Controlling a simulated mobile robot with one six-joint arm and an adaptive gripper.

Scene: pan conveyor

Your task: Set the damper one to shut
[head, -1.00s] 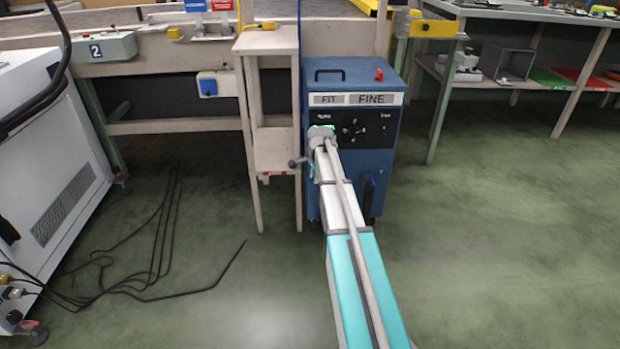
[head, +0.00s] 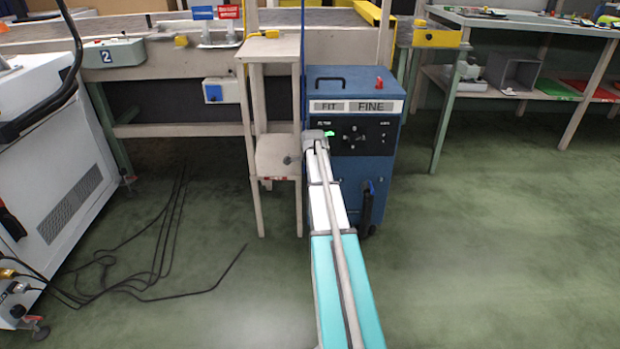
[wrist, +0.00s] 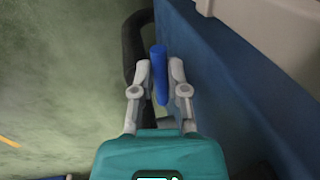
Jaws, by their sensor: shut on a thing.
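In the wrist view my gripper (wrist: 160,84) has its two grey fingers closed on either side of a slim blue handle (wrist: 159,62). The handle stands up between the fingers, next to a black curved pipe (wrist: 136,42) and close to a blue wall (wrist: 235,75). In the head view my arm reaches to the front left of the blue cabinet (head: 355,86), which is labelled FIT and FINE. My fingers and the held handle are hidden there. Another blue-topped black part (head: 369,190) shows low on the cabinet's front. I cannot read which damper the handle belongs to.
A narrow wooden stand (head: 272,47) is close to the cabinet's left side. A white machine (head: 50,150) stands far left, with black cables (head: 170,230) on the floor. A shelf bench (head: 540,93) is at the right. The floor at right is open.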

